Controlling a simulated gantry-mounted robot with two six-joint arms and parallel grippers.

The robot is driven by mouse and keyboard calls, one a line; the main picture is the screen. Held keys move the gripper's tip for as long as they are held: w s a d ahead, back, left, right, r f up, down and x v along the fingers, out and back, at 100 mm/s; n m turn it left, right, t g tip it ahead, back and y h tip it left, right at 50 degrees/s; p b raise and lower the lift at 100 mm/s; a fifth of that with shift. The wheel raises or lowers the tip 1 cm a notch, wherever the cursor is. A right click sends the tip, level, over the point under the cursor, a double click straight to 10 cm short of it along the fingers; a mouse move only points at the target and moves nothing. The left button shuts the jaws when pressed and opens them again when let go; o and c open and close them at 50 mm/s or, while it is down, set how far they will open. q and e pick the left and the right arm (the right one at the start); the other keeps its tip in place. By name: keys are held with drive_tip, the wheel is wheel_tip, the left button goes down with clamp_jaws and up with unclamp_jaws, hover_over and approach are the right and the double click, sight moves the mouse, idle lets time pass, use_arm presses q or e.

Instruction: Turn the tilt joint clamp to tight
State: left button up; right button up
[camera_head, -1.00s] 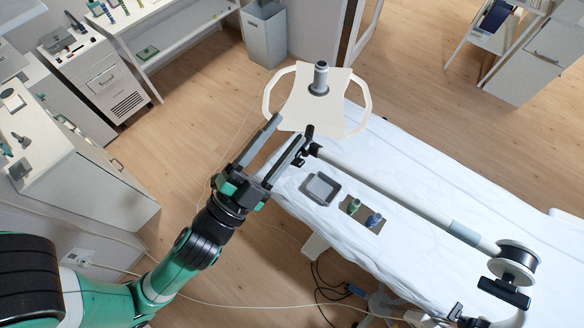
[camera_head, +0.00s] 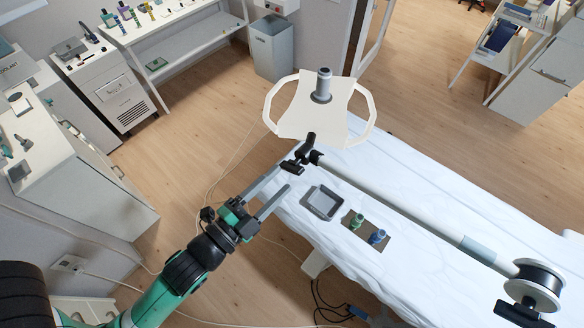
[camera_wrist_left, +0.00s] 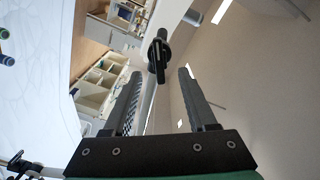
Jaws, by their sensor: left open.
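The tilt joint clamp is a black handle and joint (camera_head: 295,166) where the pale arm meets the cream lamp-like head above the couch's far end. In the left wrist view the black clamp (camera_wrist_left: 158,55) sits just beyond the fingertips, roughly centred between them. My left gripper (camera_head: 284,178) is open and empty, its two long grey fingers pointing up and right at the clamp. A small gap seems to separate the fingertips from it; contact cannot be told for sure. It also shows in the left wrist view (camera_wrist_left: 160,74). My right gripper is not in view.
The cream head (camera_head: 318,112) with side handles lies just beyond the clamp. The pale arm (camera_head: 400,208) runs to a round hub (camera_head: 535,280). A grey tray (camera_head: 321,202), a green bottle (camera_head: 357,221) and a blue bottle (camera_head: 377,237) rest on the white couch (camera_head: 440,195).

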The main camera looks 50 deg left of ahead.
sight(290, 172)
use_arm(q)
drive_tip(key=w, duration=0.3)
drive_tip(key=w+a, duration=0.1)
drive_tip(key=w, duration=0.1)
drive_tip(key=shift+w+p, duration=0.15)
drive_tip(key=shift+p, duration=0.25)
drive_tip(key=shift+d, duration=0.1)
clamp_jaws()
